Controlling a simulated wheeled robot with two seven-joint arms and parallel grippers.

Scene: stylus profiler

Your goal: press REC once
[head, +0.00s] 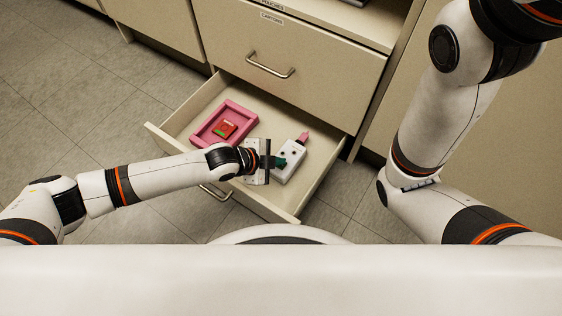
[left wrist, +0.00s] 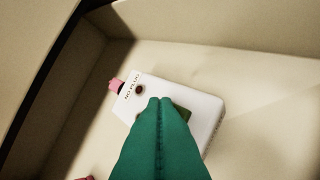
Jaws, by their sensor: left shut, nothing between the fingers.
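A white box-shaped device (head: 296,151) with a pink end lies in the open drawer. In the left wrist view the white device (left wrist: 204,106) shows printed lettering, a dark round button (left wrist: 139,89) and part of a green patch. The lettering is too small to read surely, so I cannot tell which control is REC. My left gripper (head: 281,161) has green fingers, shut and empty. In the left wrist view its fingertips (left wrist: 161,101) overlap the device's face beside the dark button and hide part of it. I cannot tell whether they touch it. My right gripper is out of view.
The open drawer (head: 318,187) has raised walls around the device. A closed drawer with a metal handle (head: 270,70) is above. Bare drawer floor lies right of the device.

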